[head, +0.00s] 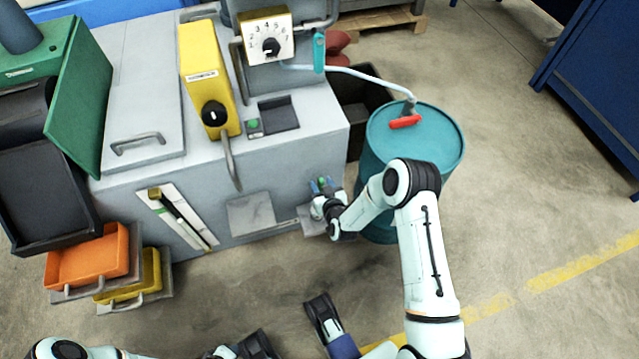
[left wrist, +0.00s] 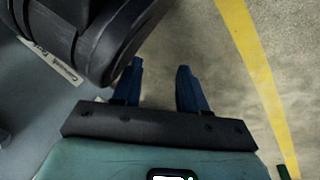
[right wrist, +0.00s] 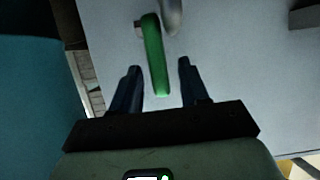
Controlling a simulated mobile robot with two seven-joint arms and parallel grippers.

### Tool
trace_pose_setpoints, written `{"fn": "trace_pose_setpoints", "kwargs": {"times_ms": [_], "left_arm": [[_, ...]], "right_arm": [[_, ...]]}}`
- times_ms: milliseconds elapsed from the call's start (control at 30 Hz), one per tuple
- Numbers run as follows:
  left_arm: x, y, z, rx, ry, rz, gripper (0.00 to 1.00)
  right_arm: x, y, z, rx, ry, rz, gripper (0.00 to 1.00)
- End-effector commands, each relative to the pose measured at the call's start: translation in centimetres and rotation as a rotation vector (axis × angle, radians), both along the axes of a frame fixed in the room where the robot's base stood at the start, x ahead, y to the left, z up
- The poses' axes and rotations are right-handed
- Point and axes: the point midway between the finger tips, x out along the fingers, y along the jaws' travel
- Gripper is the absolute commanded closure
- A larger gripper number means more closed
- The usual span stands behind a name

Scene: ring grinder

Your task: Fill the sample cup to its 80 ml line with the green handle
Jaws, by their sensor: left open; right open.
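The green handle (right wrist: 155,58) shows in the right wrist view as an upright bar on the grey machine face, with a grey metal spout or pipe beside its top. In the head view only a bit of green (head: 322,183) shows at my right gripper (head: 321,186). My right gripper is open, and the handle's lower end reaches between its fingers (right wrist: 158,68) in the picture; I cannot tell whether they touch. My left gripper (left wrist: 160,75) is open and empty above the floor. I cannot make out the sample cup; my right gripper and forearm cover part of that area.
The grey machine (head: 150,195) carries a numbered dial (head: 270,42) and a yellow unit (head: 205,75). A teal drum (head: 440,140) with a red handle (head: 405,122) stands close behind my right arm. Orange (head: 90,262) and yellow trays (head: 150,278) sit low left. Floor at right is clear.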

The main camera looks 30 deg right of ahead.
Motion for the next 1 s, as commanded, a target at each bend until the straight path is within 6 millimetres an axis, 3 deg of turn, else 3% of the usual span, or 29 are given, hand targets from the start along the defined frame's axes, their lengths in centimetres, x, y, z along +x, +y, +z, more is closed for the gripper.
{"fn": "trace_pose_setpoints", "kwargs": {"times_ms": [200,500,633,1000], "left_arm": [[-1.3,0.2,-1.1,-0.002,0.043,0.004,0.57],[-1.4,0.2,-1.1,-0.003,0.047,0.004,0.57],[-1.4,0.2,-1.1,-0.002,0.047,0.004,0.57],[-1.3,0.2,-1.0,-0.002,0.042,0.004,0.57]], "right_arm": [[1.6,-0.4,-0.8,0.0,0.002,0.0,0.55],[1.8,-0.4,-0.8,0.0,0.001,0.0,0.55],[1.8,-0.4,-0.8,0.0,0.001,0.0,0.98],[0.8,-0.4,-0.8,-0.004,-0.021,0.0,1.0]]}}
